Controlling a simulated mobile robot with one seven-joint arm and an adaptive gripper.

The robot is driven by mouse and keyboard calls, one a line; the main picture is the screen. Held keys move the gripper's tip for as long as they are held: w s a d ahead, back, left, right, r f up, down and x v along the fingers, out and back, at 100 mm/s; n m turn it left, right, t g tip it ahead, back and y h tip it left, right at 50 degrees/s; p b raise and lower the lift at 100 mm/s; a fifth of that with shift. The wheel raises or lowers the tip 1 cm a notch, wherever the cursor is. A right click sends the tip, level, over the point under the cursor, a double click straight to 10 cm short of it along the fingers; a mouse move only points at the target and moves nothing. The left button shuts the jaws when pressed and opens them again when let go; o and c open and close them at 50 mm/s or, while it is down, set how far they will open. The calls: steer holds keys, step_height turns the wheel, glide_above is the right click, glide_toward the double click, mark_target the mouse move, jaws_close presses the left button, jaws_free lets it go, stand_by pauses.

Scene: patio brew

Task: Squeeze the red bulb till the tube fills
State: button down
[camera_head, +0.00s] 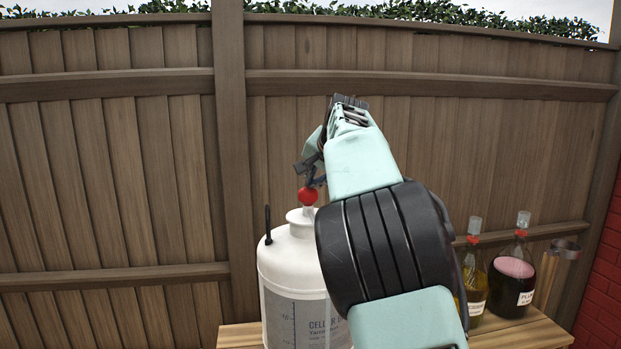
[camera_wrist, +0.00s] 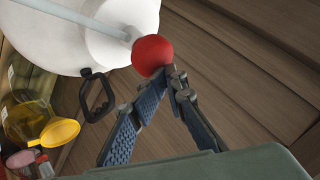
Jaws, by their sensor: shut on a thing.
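The red bulb (camera_head: 308,196) sits on top of a clear tube at the neck of a white vessel (camera_head: 285,262). My gripper (camera_head: 312,178) reaches down to the bulb from above. In the wrist view, the red bulb (camera_wrist: 152,55) is at the fingertips (camera_wrist: 166,72), and the jaws are shut on it. The pale tube (camera_wrist: 85,17) runs from the bulb across the white vessel (camera_wrist: 70,45). I cannot tell any liquid level inside the tube. My arm hides the right side of the vessel in the head view.
The vessel stands on a wooden bench (camera_head: 240,335) before a wooden fence (camera_head: 110,180). Right of my arm stand a yellow bottle (camera_head: 473,280) and a dark red bottle (camera_head: 512,285), beside a metal-rimmed cup (camera_head: 562,250). A black handle (camera_wrist: 98,98) and yellow funnel (camera_wrist: 60,132) show in the wrist view.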

mark_target(311, 192)
steer(key=f, duration=0.1)
steer(key=a+f, duration=0.1)
steer(key=shift+s+f+g, duration=0.15)
steer(key=shift+f+g, duration=0.15)
steer(key=shift+f, duration=0.1)
step_height(311, 192, up, 2)
steer(key=p, duration=0.2)
steer(key=shift+a+p, duration=0.1)
steer(key=shift+p, duration=0.2)
steer(key=shift+w+a+r+p, duration=0.1)
steer(key=shift+w+r+p, duration=0.35)
steer(key=shift+r+p, duration=0.35)
steer(key=shift+w+a+r+p, duration=0.1)
steer(key=shift+w+r+p, duration=0.1)
steer(key=shift+r+p, duration=0.6)
steer(key=shift+r, duration=0.2)
steer(key=shift+d, duration=0.2)
steer(key=shift+d+r, duration=0.1)
steer(key=shift+r, duration=0.05)
